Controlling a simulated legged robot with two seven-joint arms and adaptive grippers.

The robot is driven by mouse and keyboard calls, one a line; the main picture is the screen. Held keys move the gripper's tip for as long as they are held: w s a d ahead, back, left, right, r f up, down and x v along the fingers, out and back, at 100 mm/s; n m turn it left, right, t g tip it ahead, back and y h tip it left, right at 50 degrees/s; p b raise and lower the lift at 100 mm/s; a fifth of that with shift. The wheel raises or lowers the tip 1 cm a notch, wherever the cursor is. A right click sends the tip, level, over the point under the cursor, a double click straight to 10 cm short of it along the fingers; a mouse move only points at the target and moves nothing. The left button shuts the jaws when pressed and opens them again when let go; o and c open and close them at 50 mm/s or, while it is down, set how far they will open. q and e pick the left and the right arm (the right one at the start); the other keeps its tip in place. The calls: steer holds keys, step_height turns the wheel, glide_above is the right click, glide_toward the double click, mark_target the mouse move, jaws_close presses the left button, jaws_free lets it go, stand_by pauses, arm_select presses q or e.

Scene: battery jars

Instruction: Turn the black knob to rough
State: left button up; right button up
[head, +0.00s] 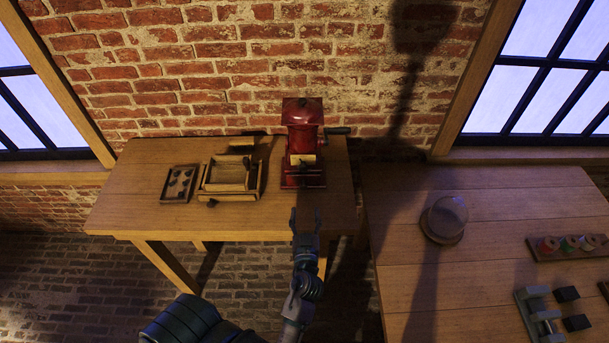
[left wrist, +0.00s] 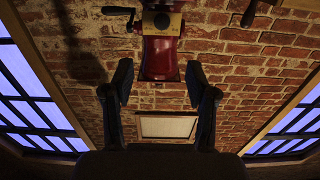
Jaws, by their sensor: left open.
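A red grinder (head: 302,130) stands at the back of the left wooden table, with a cream plate (head: 304,159) on its front and a dark crank at its right side. It also shows in the left wrist view (left wrist: 160,60), beyond the fingers. A small black knob (left wrist: 162,20) shows there beside the cream plate; its setting is too small to read. My left gripper (head: 305,214) is open and empty at the table's front edge, in front of the grinder and apart from it. My right gripper is not in view.
Left of the grinder are a wooden box (head: 230,180) and a small tray (head: 178,184) with dark pieces. The right table (head: 480,200) holds a glass dome (head: 446,217), several spools and grey metal parts.

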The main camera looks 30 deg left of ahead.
mark_target(303, 169)
arm_select(q)
steer(key=p+x, duration=0.1)
steer(key=x, duration=0.4)
steer(key=p+x, duration=0.2)
steer(key=x, duration=0.3)
steer(key=p+x, duration=0.1)
steer(key=x, duration=0.5)
steer(key=shift+s+a+r+p, duration=0.1)
steer(key=shift+s+a+p, duration=0.05)
steer(key=shift+a+p, duration=0.2)
steer(key=shift+w+a, duration=0.2)
steer(key=shift+w, duration=0.45)
steer(key=shift+a, duration=0.1)
jaws_close()
